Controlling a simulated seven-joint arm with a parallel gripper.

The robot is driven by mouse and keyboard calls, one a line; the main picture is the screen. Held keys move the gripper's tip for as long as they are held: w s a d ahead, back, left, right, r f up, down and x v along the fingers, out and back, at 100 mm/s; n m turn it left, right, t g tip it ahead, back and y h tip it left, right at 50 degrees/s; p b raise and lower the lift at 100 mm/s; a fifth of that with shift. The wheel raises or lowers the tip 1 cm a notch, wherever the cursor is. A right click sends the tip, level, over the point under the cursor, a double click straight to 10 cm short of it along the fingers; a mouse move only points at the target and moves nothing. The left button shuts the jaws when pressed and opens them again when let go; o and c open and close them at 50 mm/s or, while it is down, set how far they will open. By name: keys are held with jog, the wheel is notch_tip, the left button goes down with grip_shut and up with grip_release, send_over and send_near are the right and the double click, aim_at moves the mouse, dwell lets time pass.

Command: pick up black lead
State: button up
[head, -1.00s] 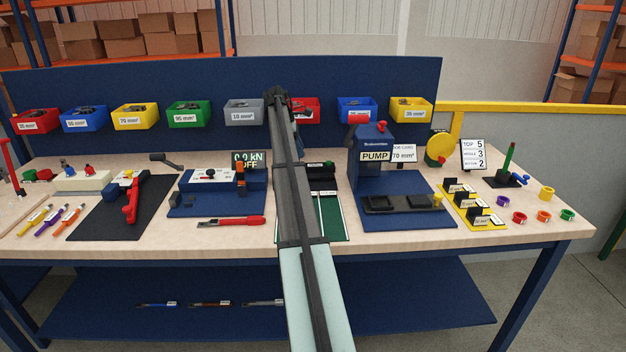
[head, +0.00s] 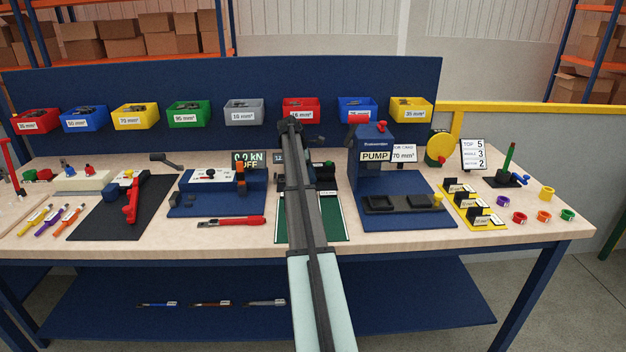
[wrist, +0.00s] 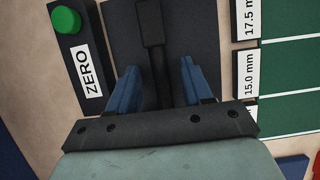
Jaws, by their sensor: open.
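In the wrist view, a black piece with a blocky head (wrist: 151,24) and a narrow stem, which looks like the black lead, lies on a dark pad (wrist: 120,38). The stem runs down between the two blue fingers of my gripper (wrist: 163,88). The fingers are apart, one on each side of the stem, with gaps visible. The lower end of the stem is hidden behind the gripper body. In the head view my arm covers this spot, and the fingers cannot be made out.
A ZERO box with a green button (wrist: 66,20) sits left of the pad in the wrist view. A green board (wrist: 290,75) with size labels lies right. In the head view the blue PUMP unit (head: 372,150) stands right of my arm, and a red-handled tool (head: 232,222) lies left.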

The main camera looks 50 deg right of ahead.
jog(key=shift+f, duration=0.1)
dwell(0.4)
grip_shut()
dwell(0.4)
